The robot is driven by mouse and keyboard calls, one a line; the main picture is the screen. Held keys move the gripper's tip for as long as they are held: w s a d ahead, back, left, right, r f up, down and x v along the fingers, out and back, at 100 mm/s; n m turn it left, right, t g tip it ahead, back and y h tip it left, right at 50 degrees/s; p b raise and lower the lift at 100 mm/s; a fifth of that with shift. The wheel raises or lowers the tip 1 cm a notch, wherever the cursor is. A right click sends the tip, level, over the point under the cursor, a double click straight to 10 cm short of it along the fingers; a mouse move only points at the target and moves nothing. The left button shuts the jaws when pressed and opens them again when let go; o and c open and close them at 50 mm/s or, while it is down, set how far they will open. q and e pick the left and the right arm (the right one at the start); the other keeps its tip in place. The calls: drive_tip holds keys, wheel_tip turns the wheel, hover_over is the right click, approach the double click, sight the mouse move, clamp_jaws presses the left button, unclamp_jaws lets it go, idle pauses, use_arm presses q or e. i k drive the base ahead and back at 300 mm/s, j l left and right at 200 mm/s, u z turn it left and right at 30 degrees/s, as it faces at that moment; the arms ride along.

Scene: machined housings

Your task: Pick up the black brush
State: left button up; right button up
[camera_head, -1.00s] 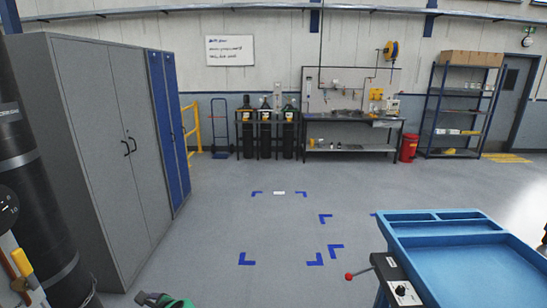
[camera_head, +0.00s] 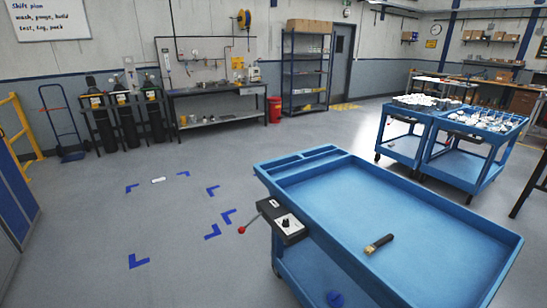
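A small brush (camera_head: 378,244) lies on the top tray of the near blue cart (camera_head: 330,205), right of centre in the head view. One end is dark and the other is pale tan. It lies flat and slightly tilted across the tray floor, with nothing touching it. Neither of my grippers is in view.
A control box (camera_head: 282,221) with a red-knobbed lever (camera_head: 243,229) is on the cart's left side. Two blue carts with parts (camera_head: 404,149) (camera_head: 470,152) stand behind at right. Blue floor marks (camera_head: 138,261) lie left of the cart, where the floor is open.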

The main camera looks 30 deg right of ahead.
sight(371, 248)
drive_tip(key=z, duration=1.95)
drive_tip(key=i+l, duration=0.2)
drive_tip(key=l, duration=0.2)
drive_tip(key=i+l, duration=0.25)
drive_tip(key=l, duration=0.15)
drive_tip(key=u, duration=0.05)
